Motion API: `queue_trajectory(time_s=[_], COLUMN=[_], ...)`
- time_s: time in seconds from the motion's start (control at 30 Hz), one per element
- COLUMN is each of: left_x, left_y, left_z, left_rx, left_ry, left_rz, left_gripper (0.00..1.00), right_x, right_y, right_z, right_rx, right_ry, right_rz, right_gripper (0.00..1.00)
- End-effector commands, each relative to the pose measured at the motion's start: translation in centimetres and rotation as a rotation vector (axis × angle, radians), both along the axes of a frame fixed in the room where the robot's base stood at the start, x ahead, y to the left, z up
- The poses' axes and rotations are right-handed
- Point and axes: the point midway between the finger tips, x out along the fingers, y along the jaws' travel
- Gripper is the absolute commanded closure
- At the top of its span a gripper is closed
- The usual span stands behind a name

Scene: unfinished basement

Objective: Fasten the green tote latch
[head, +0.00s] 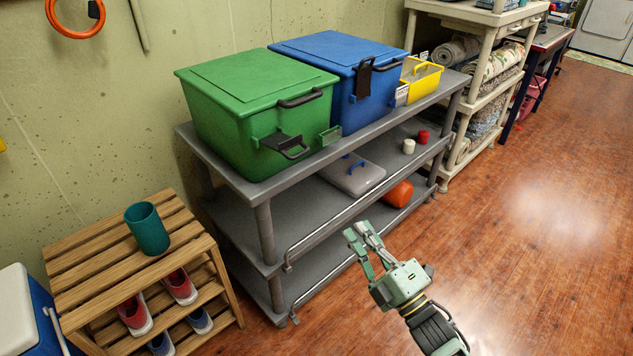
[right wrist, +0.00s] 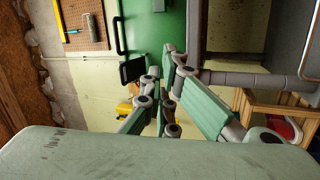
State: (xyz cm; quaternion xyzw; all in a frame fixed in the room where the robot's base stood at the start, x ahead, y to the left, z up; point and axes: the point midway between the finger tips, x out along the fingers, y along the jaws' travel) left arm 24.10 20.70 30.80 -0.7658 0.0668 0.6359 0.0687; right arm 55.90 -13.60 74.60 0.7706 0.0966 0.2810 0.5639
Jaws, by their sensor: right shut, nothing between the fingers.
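The green tote (head: 250,110) stands on the top shelf of a grey cart, its lid on. Its black latch (head: 285,143) sticks outward from the front wall, below and apart from the dark lid handle (head: 300,99). In the right wrist view the tote (right wrist: 144,28) shows beyond the fingers, with the black latch (right wrist: 132,70) left of them. My right gripper (head: 358,232) is in front of the cart, lower than the tote and apart from it. It is shut and empty. My left gripper is not in view.
A blue tote (head: 335,62) with its latch (head: 363,77) upright and a yellow bin (head: 421,78) share the top shelf (head: 350,147). A wooden rack (head: 90,254) with a teal cup (head: 147,228) stands left. The floor on the right is clear.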

Motion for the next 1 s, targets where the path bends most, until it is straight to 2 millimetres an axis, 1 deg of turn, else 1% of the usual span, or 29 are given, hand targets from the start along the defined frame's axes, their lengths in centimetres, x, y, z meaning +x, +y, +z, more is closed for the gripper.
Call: queue_trajectory(time_s=[0.03, 0.1, 0.2, 0.3, 0.67, 0.83, 1.0], left_x=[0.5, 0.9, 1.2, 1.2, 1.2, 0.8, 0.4], left_y=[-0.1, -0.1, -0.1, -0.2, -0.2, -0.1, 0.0], left_z=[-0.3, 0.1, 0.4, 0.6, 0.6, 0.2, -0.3], left_rx=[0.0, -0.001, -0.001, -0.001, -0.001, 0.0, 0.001], left_ry=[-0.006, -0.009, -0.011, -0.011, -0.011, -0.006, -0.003], left_rz=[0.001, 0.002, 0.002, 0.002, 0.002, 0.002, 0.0], left_gripper=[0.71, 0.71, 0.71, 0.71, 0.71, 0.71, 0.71], right_x=[-0.5, -1.2, -1.9, -2.1, -1.8, -0.2, 2.4], right_y=[0.7, 1.4, 1.9, 2.0, 2.2, 3.3, 5.2], right_z=[1.7, 4.0, 5.8, 6.4, 6.6, 7.8, 9.6], right_rx=[-0.022, -0.043, -0.059, -0.065, -0.063, -0.062, -0.06], right_ry=[-0.083, -0.167, -0.235, -0.255, -0.253, -0.255, -0.254], right_rz=[0.018, 0.032, 0.043, 0.045, 0.044, 0.045, 0.045], right_gripper=[1.0, 1.0, 1.0, 1.0, 1.0, 1.0, 1.0])
